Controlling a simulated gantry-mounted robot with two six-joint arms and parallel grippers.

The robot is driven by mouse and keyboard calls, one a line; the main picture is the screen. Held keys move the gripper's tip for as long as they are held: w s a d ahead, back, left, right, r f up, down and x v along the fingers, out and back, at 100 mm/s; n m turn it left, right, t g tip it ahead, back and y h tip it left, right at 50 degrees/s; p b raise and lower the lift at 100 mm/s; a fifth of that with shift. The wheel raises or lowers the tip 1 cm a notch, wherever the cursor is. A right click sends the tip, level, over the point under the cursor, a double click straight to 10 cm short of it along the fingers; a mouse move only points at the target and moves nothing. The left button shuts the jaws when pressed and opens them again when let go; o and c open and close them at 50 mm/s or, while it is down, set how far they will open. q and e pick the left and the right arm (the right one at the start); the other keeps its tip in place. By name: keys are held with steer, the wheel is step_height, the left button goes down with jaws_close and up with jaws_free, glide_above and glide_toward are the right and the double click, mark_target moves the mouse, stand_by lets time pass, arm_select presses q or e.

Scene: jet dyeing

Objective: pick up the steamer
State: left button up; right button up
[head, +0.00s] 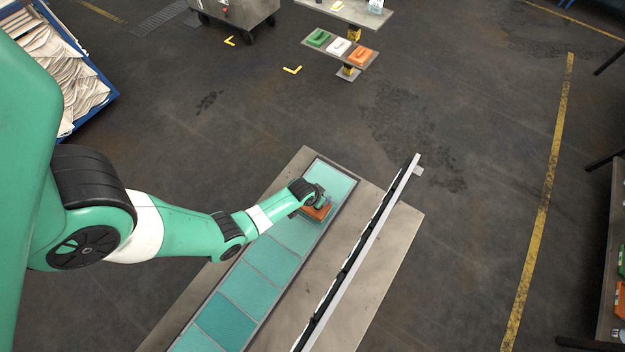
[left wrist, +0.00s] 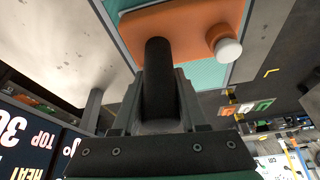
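The steamer (head: 318,212) is an orange block with a black handle, over the teal fabric panel (head: 272,259) on the table. In the left wrist view the orange body (left wrist: 195,28) shows close up, with a white knob (left wrist: 228,50) at one end and the black handle (left wrist: 158,65) pointing at the camera. My left gripper (left wrist: 160,85) has one finger on each side of the handle, with hardly any gap, and looks shut on it. In the head view my left gripper (head: 315,200) partly covers the steamer. I cannot tell whether the steamer touches the panel. My right gripper is not in view.
A long rail (head: 365,245) runs along the table (head: 395,240) right of the panel. A small stand (head: 325,47) at the back holds green, white and orange items. A blue bin (head: 95,92) of cloth stands at the left. The floor between is clear.

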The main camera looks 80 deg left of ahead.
arm_select(q)
jaws_close()
stand_by(0.9)
steer(key=shift+w, duration=0.1)
